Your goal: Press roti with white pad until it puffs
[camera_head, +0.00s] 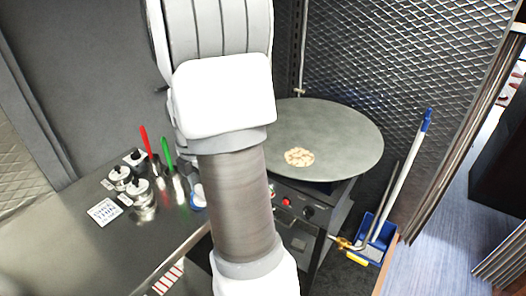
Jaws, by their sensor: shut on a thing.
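The roti (299,157) is a small, pale, brown-spotted round. It lies flat on the large grey round griddle (335,125), left of its middle and toward the near edge. I cannot see whether it is puffed. My gripper is not in view; my own arm fills the middle of the picture and hides the griddle's left part. No white pad can be made out for certain. A small white and blue thing (199,198) shows partly at the arm's left edge, and I cannot tell what it is.
A steel counter (80,250) at left holds lidded steel pots (140,190), a red-handled tool (146,140), a green-handled tool (167,152) and a white square with markings (104,211). A blue bin (375,232) with long-handled tools stands right of the stove (300,212). A mesh wall (400,60) rises behind.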

